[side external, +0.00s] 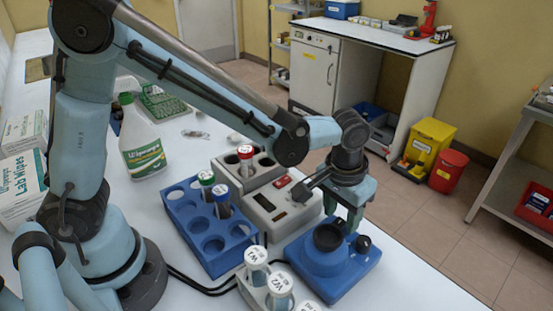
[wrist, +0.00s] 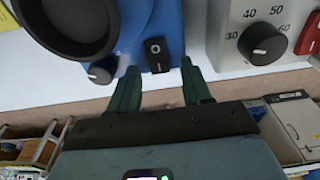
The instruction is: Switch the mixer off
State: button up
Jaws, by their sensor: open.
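The mixer (side external: 325,274) is a blue box with a black round cup (side external: 328,237) on top, at the table's front right. In the wrist view the mixer (wrist: 131,30) shows a round knob (wrist: 102,70) and a black rocker switch (wrist: 157,54) marked O and I. I cannot tell which side of the rocker is pressed. My gripper (side external: 346,224) is over the far side of the mixer, pointing down. In the wrist view my gripper (wrist: 160,68) is open and empty, its green fingertips to either side of the rocker in the picture. Contact cannot be made out.
A grey heating block (side external: 277,205) stands close beside the mixer; its dial (wrist: 264,44) shows in the wrist view. A blue rack (side external: 207,230) with capped tubes and a holder with vials (side external: 257,268) stand nearby. Table to the mixer's right is clear.

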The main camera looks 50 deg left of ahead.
notch_tip(320, 180, up, 12)
jog(key=s, duration=0.1)
jog(key=shift+s, duration=0.25)
dwell(0.4)
jog(key=f, duration=0.4)
jog(key=w+f, duration=0.1)
jog(key=f, duration=0.7)
jog(key=shift+w, duration=0.3)
dwell(0.3)
